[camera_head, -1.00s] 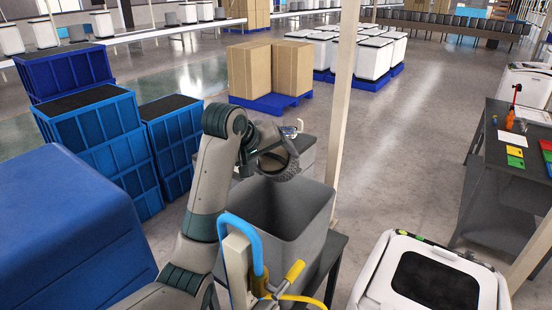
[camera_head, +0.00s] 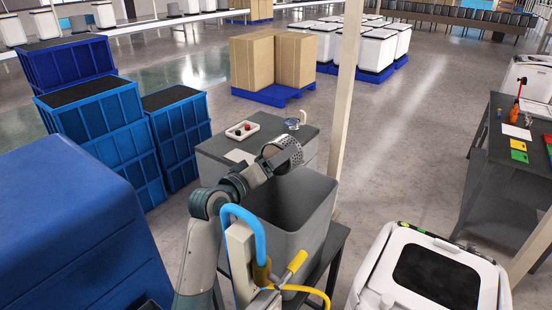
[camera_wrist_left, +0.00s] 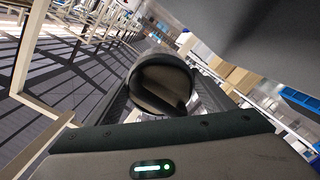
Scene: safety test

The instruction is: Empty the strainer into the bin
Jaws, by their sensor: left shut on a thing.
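The strainer (camera_head: 287,151), a perforated metal basket, is tilted on its side above the back rim of the grey bin (camera_head: 318,215). My left arm comes up from below. Its gripper (camera_head: 262,167) is at the strainer's lower left side, shut on it; the fingers are hard to make out. The bin's inside looks dark, and its floor is hidden. In the left wrist view a dark round shape (camera_wrist_left: 162,84) is ahead of the wrist; I cannot tell if it is the strainer. My right gripper is not in view.
A grey table (camera_head: 215,148) behind the bin holds a small white tray (camera_head: 242,131) with red items. A pale post (camera_head: 347,90) stands right of the bin. A blue and yellow hose fixture (camera_head: 242,225) stands in front. A white container (camera_head: 430,270) is at lower right.

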